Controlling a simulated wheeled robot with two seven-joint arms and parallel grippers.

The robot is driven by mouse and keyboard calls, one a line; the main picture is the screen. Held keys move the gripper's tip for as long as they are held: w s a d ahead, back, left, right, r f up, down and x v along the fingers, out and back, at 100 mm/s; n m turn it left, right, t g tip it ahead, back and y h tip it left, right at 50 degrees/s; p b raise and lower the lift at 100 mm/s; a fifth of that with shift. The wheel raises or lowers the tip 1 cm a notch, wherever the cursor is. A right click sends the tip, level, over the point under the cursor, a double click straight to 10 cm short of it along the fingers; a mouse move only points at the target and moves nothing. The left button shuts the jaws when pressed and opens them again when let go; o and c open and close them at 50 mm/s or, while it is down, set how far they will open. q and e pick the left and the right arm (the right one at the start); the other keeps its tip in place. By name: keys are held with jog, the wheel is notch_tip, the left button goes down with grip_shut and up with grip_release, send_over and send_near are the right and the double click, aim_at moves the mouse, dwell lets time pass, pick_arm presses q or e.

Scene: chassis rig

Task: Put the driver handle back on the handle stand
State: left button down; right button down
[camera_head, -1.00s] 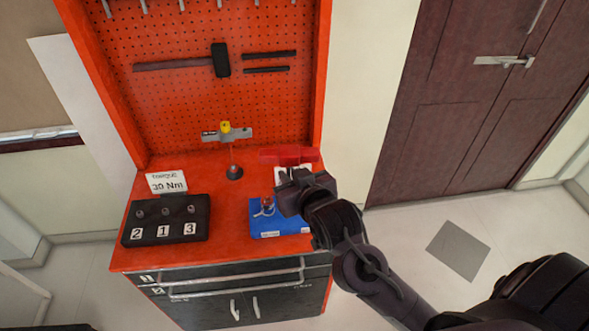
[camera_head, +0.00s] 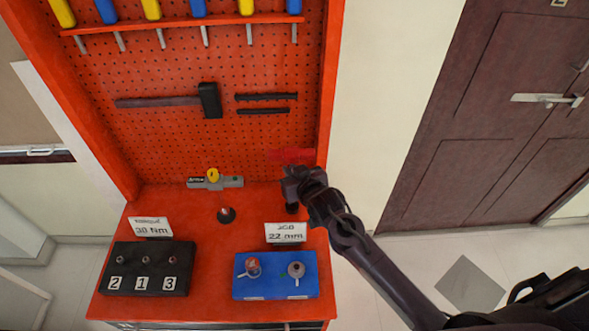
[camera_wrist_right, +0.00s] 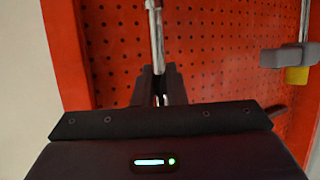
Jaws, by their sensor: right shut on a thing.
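My right gripper (camera_head: 292,172) is above the back right of the red bench, in front of the pegboard. It is shut on the driver handle (camera_head: 291,155), whose red crossbar shows just above the fingers. In the right wrist view a metal shaft (camera_wrist_right: 156,40) runs from between the fingers. A grey bar with a yellow piece (camera_head: 228,182) stands left of the gripper, above a round dark base (camera_head: 226,215); it also shows in the wrist view (camera_wrist_right: 285,57). I cannot tell whether this is the handle stand. My left gripper is not in view.
A blue block (camera_head: 275,288) with two small fittings stands at the front right, behind it a "22 mm" card (camera_head: 285,232). A black block (camera_head: 146,258) numbered 2, 1, 3 and a "30 Nm" card (camera_head: 152,228) are at left. Tools hang on the pegboard (camera_head: 180,140).

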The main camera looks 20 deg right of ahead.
jog(key=shift+s+a+r, duration=0.1)
jog(key=shift+r, duration=0.05)
jog(key=shift+p, duration=0.3)
notch_tip(320, 180, down, 2)
jog(key=shift+f+b, duration=0.1)
jog(key=shift+b, duration=0.7)
jog(key=shift+f+b, duration=1.2)
jog(key=shift+f, duration=0.7)
jog(key=shift+p, duration=0.6)
jog(key=shift+f+b, duration=1.1)
jog(key=shift+f, duration=0.55)
jog(key=shift+r, duration=0.15)
